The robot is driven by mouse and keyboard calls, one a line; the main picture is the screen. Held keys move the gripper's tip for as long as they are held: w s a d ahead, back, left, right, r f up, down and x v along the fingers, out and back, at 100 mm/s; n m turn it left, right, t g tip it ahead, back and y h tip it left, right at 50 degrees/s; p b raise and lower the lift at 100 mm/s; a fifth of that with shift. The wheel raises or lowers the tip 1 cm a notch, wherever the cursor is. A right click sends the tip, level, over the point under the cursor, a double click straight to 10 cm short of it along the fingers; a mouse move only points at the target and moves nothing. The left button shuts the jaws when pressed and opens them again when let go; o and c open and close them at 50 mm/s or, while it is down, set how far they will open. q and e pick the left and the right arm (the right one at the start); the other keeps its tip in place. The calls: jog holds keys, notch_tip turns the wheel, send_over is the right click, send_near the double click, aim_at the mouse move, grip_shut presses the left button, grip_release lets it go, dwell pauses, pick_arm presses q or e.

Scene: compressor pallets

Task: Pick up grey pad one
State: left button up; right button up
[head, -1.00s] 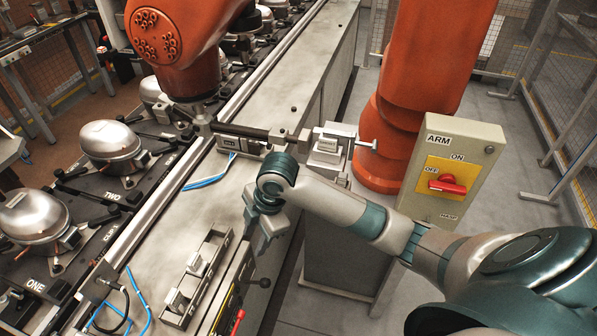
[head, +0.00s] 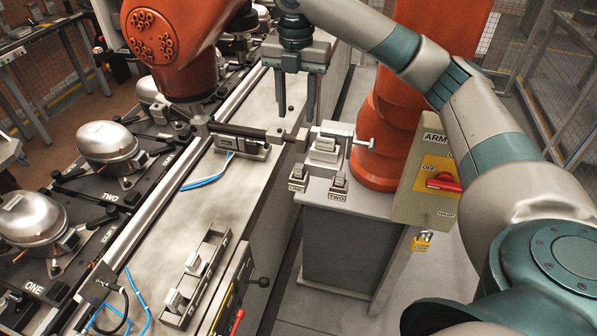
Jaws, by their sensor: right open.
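Two small grey pads stand on the grey cabinet (head: 345,235). The left one (head: 297,171) sits at the label ONE, near the cabinet's left edge, and the other (head: 339,180) sits at the label TWO. My right gripper (head: 297,116) is open and empty, its two fingers pointing down. In the picture it is above and a little left of the pad at ONE, apart from it. My left gripper is out of view.
A vise-like block (head: 331,145) stands behind the pads. The orange arm's bar (head: 240,133) reaches towards it. A switch box (head: 432,180) is to the right. A tray (head: 207,262) with small grey blocks lies on the line's edge.

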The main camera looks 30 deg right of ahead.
jog(key=shift+d+r, duration=0.2)
jog(key=shift+r, duration=0.15)
jog(key=shift+f, duration=0.15)
